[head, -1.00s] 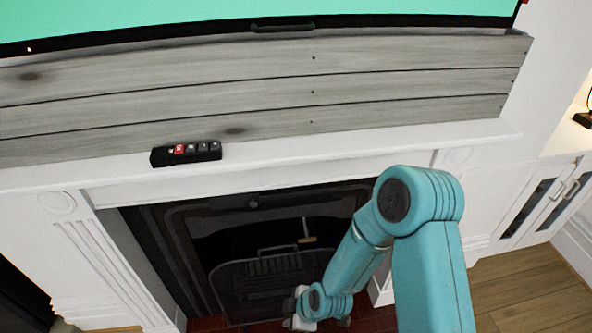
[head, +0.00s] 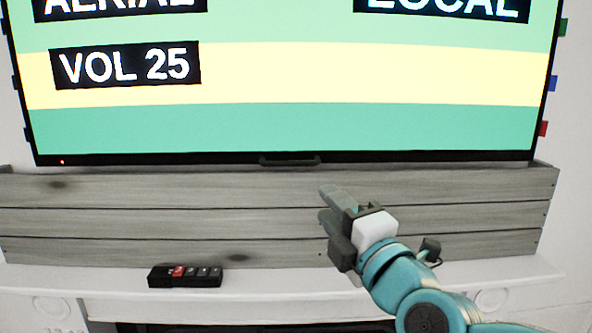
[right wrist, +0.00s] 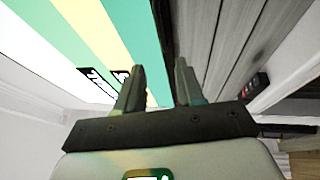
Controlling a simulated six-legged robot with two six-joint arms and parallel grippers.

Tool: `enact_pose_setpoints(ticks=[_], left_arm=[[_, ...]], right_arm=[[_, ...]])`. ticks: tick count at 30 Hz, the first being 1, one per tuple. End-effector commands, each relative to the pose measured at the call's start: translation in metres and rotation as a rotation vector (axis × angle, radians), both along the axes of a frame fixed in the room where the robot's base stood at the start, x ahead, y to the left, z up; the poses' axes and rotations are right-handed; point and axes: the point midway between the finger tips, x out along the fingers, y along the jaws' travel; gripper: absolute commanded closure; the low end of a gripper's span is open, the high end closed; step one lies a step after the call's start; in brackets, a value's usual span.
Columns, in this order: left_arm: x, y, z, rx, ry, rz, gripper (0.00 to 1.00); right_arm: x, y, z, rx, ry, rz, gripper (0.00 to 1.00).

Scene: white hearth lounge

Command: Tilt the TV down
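The TV (head: 300,130) hangs above the mantel, its screen lit in green and yellow with "VOL 25"; its top is out of the head view. A dark handle (head: 290,160) sits at the middle of its bottom edge. My right gripper (head: 322,203) is open and empty, in front of the grey planks, below and slightly right of the handle, apart from it. In the right wrist view the open fingers (right wrist: 160,66) point toward the TV's lower edge, with the screen (right wrist: 100,30) on the left. I cannot make out the handle there. My left gripper is not in view.
Grey wooden planks (head: 150,220) fill the wall under the TV. A black remote (head: 185,277) with a red button lies on the white mantel (head: 270,290), left of my right arm. Small coloured tabs (head: 552,83) stick out from the TV's right side.

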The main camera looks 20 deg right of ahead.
Motion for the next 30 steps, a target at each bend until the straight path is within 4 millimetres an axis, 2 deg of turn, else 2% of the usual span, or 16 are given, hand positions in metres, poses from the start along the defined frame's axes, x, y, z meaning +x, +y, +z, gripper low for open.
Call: enact_pose_setpoints(ticks=[12,16,22,30], left_arm=[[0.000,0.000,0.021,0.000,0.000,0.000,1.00],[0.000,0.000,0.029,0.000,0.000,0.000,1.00],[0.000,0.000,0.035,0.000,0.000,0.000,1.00],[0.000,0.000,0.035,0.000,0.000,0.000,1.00]], right_arm=[[0.098,0.010,0.017,-0.001,0.005,-0.001,0.63],[0.122,0.012,0.021,-0.002,0.005,-0.001,0.63],[0.143,0.012,0.024,0.000,0.003,-0.002,0.63],[0.147,0.013,0.024,-0.001,0.003,-0.001,0.63]])
